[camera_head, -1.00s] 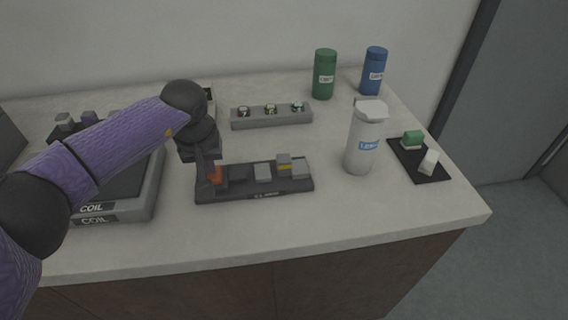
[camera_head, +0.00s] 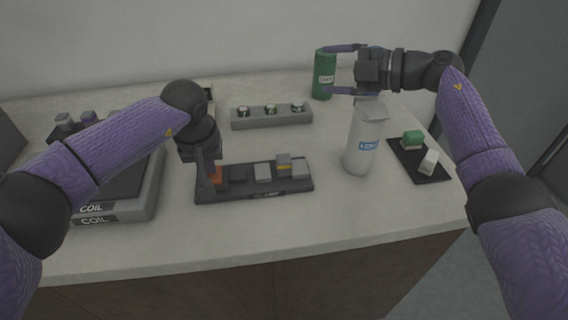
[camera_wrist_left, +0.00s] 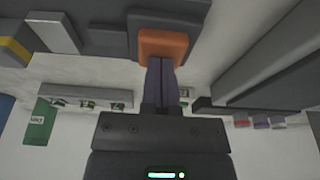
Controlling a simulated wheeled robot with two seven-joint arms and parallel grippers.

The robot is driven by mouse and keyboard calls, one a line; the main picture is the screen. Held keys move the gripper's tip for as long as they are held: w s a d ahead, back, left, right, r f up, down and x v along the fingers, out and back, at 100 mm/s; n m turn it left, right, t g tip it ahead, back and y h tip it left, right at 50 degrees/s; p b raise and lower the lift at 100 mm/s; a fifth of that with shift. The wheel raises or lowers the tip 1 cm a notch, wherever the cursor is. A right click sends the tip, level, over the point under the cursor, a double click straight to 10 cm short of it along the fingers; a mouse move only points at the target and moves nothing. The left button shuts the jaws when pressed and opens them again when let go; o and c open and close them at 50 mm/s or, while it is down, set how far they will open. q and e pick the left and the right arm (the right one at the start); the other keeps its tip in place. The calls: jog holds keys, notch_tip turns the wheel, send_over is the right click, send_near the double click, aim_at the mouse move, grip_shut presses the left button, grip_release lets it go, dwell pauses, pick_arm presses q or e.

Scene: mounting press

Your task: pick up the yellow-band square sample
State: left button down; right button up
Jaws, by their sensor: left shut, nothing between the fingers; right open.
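The yellow-band square sample (camera_head: 284,163), a grey block with a yellow stripe, sits toward the right of the dark tray (camera_head: 236,194) in the head view. Its yellow stripe also shows at the upper left of the left wrist view (camera_wrist_left: 14,48). My left gripper (camera_head: 214,178) is shut and empty at the tray's left end, its tips at an orange block (camera_wrist_left: 163,45), apart from the sample. My right gripper (camera_head: 330,69) is open near the green bottle (camera_head: 323,82); whether its fingers touch the bottle cannot be told.
A white bottle (camera_head: 362,145) stands right of the tray, below the right gripper. Behind is a grey rack (camera_head: 271,121) with round pieces. A black mat (camera_head: 433,174) with green and white blocks lies at the right. The counter in front of the tray is clear.

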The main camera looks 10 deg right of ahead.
aim_at(284, 158)
jog(key=s+a+f+n+g+h, duration=0.5)
jog(key=s+a+n+g+h, duration=0.2)
jog(key=a+n+h, duration=0.5)
jog(key=shift+m+h, duration=0.5)
jog(key=shift+m, duration=0.2)
jog(key=w+f, duration=0.1)
jog(key=f, duration=0.2)
jog(key=w+d+f, duration=0.1)
jog(key=f, duration=0.3)
jog(key=w+d+f, duration=0.1)
jog(key=f, duration=0.3)
jog(key=shift+d, duration=0.1)
grip_shut()
